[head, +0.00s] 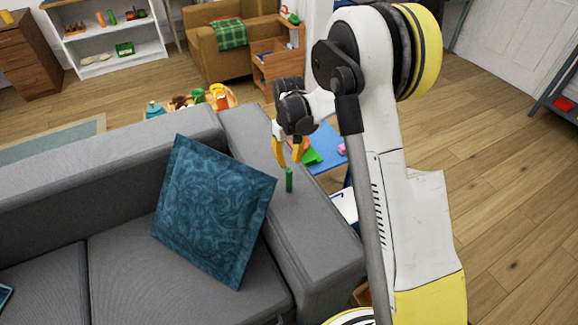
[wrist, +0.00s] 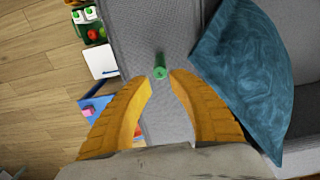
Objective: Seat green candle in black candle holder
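The green candle (head: 289,180) stands upright on the grey sofa's armrest, just right of the blue pillow. In the wrist view the candle (wrist: 160,70) is seen from above, near and just beyond the gap between the fingertips. My gripper (head: 289,154) is open and empty, with its orange fingers above the armrest near the candle. The two fingers (wrist: 161,78) are spread apart in the wrist view and hold nothing. I cannot make out a black candle holder in either view.
The blue pillow (head: 213,210) leans beside the armrest (head: 310,235), close to the gripper's right finger in the wrist view (wrist: 245,75). Beyond the armrest lies a blue surface (head: 327,148) with small coloured items. A white shelf (head: 108,40) stands at the back left. Wooden floor is free at right.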

